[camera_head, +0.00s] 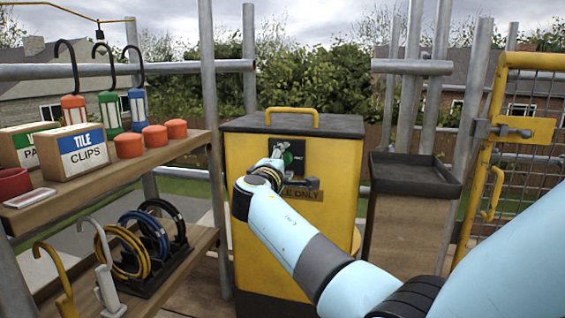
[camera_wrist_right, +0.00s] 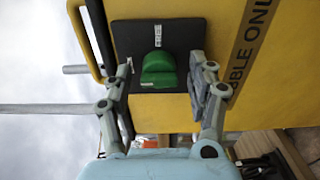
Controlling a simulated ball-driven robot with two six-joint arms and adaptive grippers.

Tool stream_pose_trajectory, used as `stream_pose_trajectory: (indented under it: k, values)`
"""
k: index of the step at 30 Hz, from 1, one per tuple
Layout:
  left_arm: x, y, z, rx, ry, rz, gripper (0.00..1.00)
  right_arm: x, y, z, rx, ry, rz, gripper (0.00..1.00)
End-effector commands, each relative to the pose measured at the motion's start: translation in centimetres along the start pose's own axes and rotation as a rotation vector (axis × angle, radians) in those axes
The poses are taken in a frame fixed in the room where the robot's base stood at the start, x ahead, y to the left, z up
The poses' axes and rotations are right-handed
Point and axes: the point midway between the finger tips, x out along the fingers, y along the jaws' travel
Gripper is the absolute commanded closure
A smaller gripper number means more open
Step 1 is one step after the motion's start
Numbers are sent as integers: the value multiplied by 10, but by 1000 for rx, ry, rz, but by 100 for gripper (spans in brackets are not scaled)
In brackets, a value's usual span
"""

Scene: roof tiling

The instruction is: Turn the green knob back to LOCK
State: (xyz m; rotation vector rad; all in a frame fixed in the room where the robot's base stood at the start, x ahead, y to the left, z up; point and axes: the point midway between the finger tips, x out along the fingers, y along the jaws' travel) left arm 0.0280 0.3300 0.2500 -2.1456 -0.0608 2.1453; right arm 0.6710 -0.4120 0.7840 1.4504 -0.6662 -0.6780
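The green knob (camera_head: 297,147) sits on a dark square plate (camera_head: 318,158) on the front of a yellow cabinet (camera_head: 240,180). My right gripper (camera_head: 281,157) is at the plate and partly hides the knob in the head view. In the wrist view its fingers (camera_wrist_right: 162,75) stand apart on either side of the knob, with visible gaps, so it is open and empty. My left gripper is not in view.
Left shelves hold a tile clips box (camera_head: 75,160), orange pots (camera_head: 155,136) and cable coils (camera_head: 150,245). A black tray (camera_head: 412,176) on a stand is right of the cabinet. A yellow mesh gate (camera_head: 535,150) and grey scaffold poles (camera_head: 400,90) stand further right.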

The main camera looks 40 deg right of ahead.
Motion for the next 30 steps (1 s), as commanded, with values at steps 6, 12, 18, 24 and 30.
stream_pose_trajectory:
  k: [6, 12, 18, 24, 30]
  values:
    - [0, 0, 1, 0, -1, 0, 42, -2, 0, 0, 0, -1, 0, 42]
    - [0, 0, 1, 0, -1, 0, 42, -30, -1, 0, 3, 0, -2, 42]
    - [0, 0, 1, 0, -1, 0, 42, -63, -1, -1, 1, 1, -2, 42]
    - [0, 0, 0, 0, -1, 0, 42, -75, 0, 0, 0, 0, 0, 42]
    - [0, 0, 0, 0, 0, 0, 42, -75, 0, 0, 0, 0, 1, 42]
